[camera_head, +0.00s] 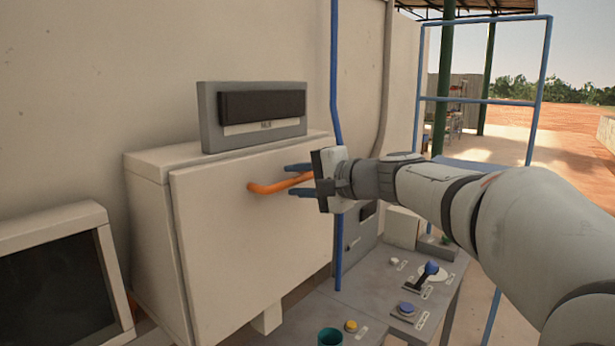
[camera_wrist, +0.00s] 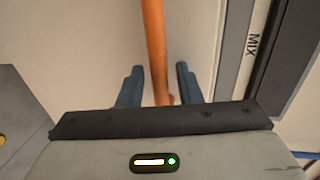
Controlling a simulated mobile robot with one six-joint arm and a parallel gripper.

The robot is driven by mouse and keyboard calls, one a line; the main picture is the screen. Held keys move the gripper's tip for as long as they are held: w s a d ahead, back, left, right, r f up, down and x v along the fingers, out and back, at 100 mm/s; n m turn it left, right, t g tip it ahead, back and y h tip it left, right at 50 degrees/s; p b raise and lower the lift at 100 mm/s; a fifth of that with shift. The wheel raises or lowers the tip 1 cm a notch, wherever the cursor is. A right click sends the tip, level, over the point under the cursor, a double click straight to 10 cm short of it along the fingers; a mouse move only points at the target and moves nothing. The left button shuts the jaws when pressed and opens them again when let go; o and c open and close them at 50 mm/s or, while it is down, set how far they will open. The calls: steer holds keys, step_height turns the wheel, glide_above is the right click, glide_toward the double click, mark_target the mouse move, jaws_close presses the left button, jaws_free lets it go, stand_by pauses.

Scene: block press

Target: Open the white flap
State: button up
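The white flap (camera_head: 225,235) is the broad front panel of a white box (camera_head: 150,165) against the wall. It appears closed against the box, and it also shows in the wrist view (camera_wrist: 85,40). An orange bar handle (camera_head: 265,188) sticks out from its upper right part. My gripper (camera_head: 291,180) is at the outer end of this handle, coming from the right. In the wrist view, the blue-grey fingers stand on either side of the orange handle (camera_wrist: 154,45), with a visible gap on each side. My gripper is open and holds nothing.
A grey-framed dark panel (camera_head: 262,105) stands on top of the box. A grey console (camera_head: 395,285) with a blue lever (camera_head: 430,269) and several buttons is below my arm. A screen (camera_head: 55,285) is at the left. A blue post (camera_head: 337,70) rises behind my gripper.

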steer(key=shift+w+a, duration=0.15)
steer(key=shift+a, duration=0.05)
jaws_close()
stand_by(0.4)
